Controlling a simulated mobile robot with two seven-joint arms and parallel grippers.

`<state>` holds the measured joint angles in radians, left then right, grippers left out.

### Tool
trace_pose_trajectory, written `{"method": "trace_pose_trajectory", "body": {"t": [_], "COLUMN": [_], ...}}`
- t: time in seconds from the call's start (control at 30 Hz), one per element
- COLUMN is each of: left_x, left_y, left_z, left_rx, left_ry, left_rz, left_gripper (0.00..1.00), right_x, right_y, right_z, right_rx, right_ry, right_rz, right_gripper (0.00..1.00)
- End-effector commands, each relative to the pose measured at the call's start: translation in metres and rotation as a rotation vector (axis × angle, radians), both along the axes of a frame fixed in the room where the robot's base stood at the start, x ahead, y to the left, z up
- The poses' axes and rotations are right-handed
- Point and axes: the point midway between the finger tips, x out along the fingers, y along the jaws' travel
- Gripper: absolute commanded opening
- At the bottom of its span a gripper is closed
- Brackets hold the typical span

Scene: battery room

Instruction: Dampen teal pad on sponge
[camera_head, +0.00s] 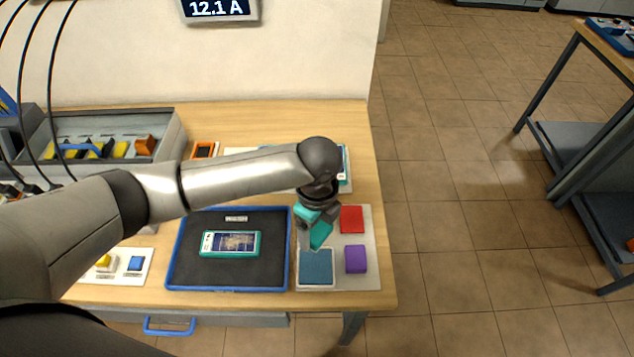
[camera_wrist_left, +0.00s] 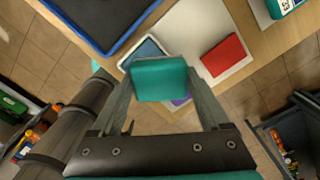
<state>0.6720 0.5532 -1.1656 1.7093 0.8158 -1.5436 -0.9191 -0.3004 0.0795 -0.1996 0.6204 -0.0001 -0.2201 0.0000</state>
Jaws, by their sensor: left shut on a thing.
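The teal pad (camera_head: 320,235) is between the fingers of my left gripper (camera_head: 312,232), which is shut on it. In the left wrist view the teal pad (camera_wrist_left: 160,80) fills the space between the two fingers. The sponge, a flat blue square in a pale holder (camera_head: 316,267), lies at the front left of a light mat. The pad is just behind it in the head view and looks held above the mat; the exact gap cannot be told. In the left wrist view the sponge (camera_wrist_left: 146,49) is partly hidden behind the pad.
A red pad (camera_head: 352,219) and a purple pad (camera_head: 356,259) lie on the light mat (camera_head: 373,280). Left of it, a blue-rimmed black tray (camera_head: 184,270) holds a phone (camera_head: 230,243). A grey bin (camera_head: 160,123) stands at the back left. The table's right edge is close.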

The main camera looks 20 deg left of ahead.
Motion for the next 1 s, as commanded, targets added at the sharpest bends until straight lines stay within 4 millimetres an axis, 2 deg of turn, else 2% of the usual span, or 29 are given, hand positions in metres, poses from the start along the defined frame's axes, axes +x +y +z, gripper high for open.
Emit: {"method": "trace_pose_trajectory", "body": {"t": [0.03,0.1,0.37,0.57,1.0], "left_x": [-0.01,-0.019,-0.033,-0.033,-0.033], "left_y": [-0.002,-0.004,-0.008,-0.008,-0.007], "left_z": [0.002,-0.001,-0.01,-0.021,-0.063], "left_rx": [-0.003,-0.007,-0.015,-0.015,-0.014], "left_ry": [0.006,0.005,0.002,0.002,0.001], "left_rz": [-0.033,-0.076,-0.146,-0.147,-0.146], "left_gripper": [0.35,0.35,0.35,0.35,0.35], "right_x": [0.0,0.0,0.0,0.0,0.0], "right_y": [0.0,0.0,0.0,0.0,0.0], "right_z": [0.013,0.019,0.026,0.015,-0.032], "right_rx": [0.0,0.0,0.0,0.0,0.0], "right_ry": [0.0,0.0,0.0,0.0,0.0], "right_rz": [0.0,0.0,0.0,0.0,0.001], "right_gripper": [0.5,0.5,0.5,0.5,0.5]}}
